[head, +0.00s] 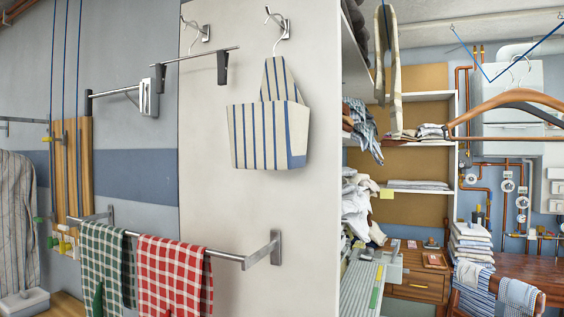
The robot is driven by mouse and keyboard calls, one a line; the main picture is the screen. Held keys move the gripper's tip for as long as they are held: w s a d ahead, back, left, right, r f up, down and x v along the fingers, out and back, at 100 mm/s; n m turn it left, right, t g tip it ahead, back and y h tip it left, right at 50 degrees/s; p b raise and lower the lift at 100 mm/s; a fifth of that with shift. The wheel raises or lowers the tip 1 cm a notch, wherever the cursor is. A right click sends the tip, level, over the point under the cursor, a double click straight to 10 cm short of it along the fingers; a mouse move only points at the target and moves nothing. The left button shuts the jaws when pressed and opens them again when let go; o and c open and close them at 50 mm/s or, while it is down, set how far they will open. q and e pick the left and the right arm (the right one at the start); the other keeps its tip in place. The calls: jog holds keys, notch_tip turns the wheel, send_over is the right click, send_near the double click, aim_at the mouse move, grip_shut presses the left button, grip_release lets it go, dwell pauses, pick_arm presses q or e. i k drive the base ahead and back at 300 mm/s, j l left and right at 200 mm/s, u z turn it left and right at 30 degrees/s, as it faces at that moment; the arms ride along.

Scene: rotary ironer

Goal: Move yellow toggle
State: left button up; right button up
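Several small toggles, green, yellow and whitish, show at the far left of the head view, low beside upright wooden slats (74,170). A yellow toggle (53,242) is among them, near the left end of the towel rail. It is too small to make out its exact shape or what it is fixed to. Blue cords (65,60) run down from above in front of the slats. Neither of my grippers is in view.
A metal towel rail (225,255) with a green checked towel (104,265) and a red checked towel (172,275) juts out right of the toggles. A striped shirt (17,210) hangs at the left edge. A striped cloth bag (268,130) hangs on the white panel.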

aim_at(62, 139)
jog(key=u, duration=1.5)
jog(key=i+j+z, duration=0.2)
jog(key=i, duration=0.4)
jog(key=i+j+z, duration=0.2)
jog(key=i+j, duration=0.15)
jog(key=i, duration=0.3)
jog(key=i+j+z, duration=0.2)
jog(key=i+j, duration=0.2)
jog(key=i, duration=0.15)
